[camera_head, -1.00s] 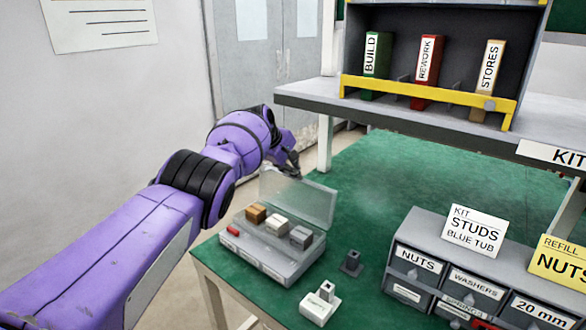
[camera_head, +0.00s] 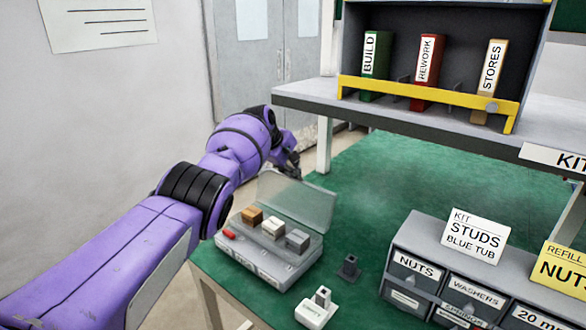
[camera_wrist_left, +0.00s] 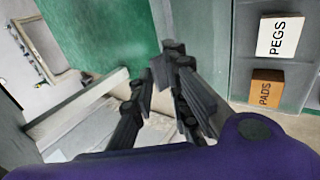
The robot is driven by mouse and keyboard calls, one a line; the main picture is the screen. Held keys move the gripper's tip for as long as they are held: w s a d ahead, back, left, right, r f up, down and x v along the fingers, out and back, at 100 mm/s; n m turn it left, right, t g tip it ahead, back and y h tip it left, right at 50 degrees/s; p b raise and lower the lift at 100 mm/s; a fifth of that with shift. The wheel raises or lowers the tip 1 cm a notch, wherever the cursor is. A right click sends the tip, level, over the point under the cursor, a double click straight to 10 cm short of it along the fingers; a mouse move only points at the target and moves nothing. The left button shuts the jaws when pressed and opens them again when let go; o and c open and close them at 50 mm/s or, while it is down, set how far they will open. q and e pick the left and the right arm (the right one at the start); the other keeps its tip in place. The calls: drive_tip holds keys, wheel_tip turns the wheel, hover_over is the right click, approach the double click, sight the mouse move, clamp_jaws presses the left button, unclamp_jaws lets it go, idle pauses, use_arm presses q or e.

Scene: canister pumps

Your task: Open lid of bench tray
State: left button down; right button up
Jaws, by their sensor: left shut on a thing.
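The bench tray (camera_head: 266,271) is a grey box at the front left of the green bench. Its translucent lid (camera_head: 300,198) stands raised along the far side, so the inside shows. A tan block (camera_head: 252,216), a pale block (camera_head: 273,227), a grey block (camera_head: 298,240) and a small red piece (camera_head: 229,235) sit in it. My left gripper (camera_head: 293,172) is at the lid's upper edge and shut on the lid. Its fingers (camera_wrist_left: 158,72) show close together in the left wrist view; the exact contact is hard to make out. My right gripper is not in view.
A small dark part (camera_head: 349,267) and a white labelled holder (camera_head: 316,309) stand right of the tray. Labelled grey bins (camera_head: 432,262) are at the right. A raised shelf (camera_head: 400,112) holds several binders. The green bench (camera_head: 390,180) behind the lid is clear.

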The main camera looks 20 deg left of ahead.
use_arm(q)
drive_tip(key=shift+d+f, duration=0.15)
drive_tip(key=shift+f, duration=0.15)
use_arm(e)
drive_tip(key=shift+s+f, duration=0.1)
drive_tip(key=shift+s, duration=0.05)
use_arm(q)
drive_tip(key=c, duration=1.9)
unclamp_jaws()
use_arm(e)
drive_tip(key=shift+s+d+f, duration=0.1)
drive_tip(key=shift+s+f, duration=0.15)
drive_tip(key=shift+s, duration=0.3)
use_arm(q)
drive_tip(key=shift+w, duration=0.1)
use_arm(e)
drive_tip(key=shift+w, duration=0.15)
use_arm(q)
drive_tip(key=shift+r, duration=0.45)
drive_tip(key=v, duration=1.1)
drive_tip(key=shift+s+r, duration=0.15)
drive_tip(key=shift+s, duration=0.15)
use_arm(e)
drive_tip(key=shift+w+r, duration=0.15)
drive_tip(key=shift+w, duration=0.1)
